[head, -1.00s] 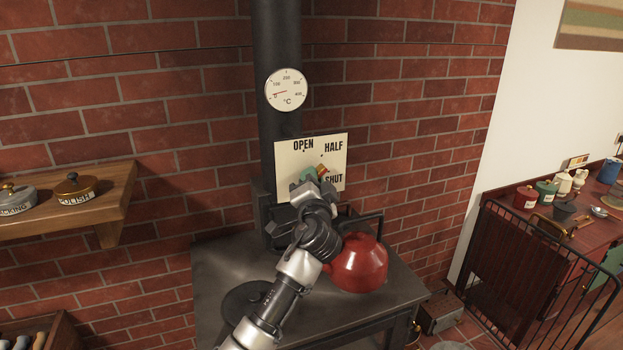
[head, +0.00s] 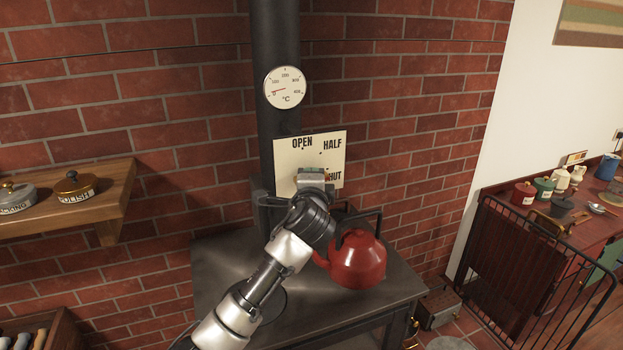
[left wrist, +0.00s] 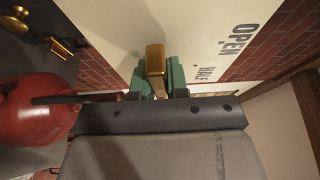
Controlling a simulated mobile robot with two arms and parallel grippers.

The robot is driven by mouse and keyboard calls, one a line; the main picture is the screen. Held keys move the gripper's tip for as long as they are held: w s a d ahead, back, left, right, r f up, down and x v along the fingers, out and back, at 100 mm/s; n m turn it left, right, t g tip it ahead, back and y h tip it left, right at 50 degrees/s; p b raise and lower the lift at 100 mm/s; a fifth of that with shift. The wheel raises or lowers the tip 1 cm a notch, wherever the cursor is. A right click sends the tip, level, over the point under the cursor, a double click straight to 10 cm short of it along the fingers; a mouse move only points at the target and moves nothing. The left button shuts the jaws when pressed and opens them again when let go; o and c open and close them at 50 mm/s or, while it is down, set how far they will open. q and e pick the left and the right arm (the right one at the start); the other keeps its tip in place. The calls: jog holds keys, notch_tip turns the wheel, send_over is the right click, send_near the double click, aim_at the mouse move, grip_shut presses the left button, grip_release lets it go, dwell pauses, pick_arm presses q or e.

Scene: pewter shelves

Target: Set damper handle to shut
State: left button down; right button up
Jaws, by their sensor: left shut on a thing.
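The cream damper plate (head: 312,148) is fixed by the black stove pipe, with OPEN at its top, HALF at upper right and SHUT at lower right. My left gripper (head: 312,178) is in front of the plate's lower part and covers the first letter of SHUT. The brass damper handle (left wrist: 155,62) shows in the left wrist view between the gripper's green fingers (left wrist: 158,78), which are shut on it. In the head view the handle is mostly hidden behind the gripper, so its exact pointing is hard to tell. My right gripper is out of view.
A red kettle (head: 358,262) stands on the dark stove top (head: 225,262), close to my left forearm. A round dial (head: 285,88) is on the pipe above. A wooden shelf (head: 115,205) with lidded pots is at left. A black guard rail (head: 530,260) is at right.

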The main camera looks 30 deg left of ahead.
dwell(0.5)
pick_arm(q)
jog(key=c, duration=1.1)
grip_release()
jog(key=shift+s+d+f+b, duration=0.15)
jog(key=shift+s+d+b, duration=0.15)
jog(key=shift+s, duration=0.1)
jog(key=b+v, duration=0.3)
jog(key=v, duration=0.6)
jog(key=shift+s+d+b, duration=0.15)
jog(key=shift+s+b, duration=0.2)
jog(key=shift+s, duration=0.05)
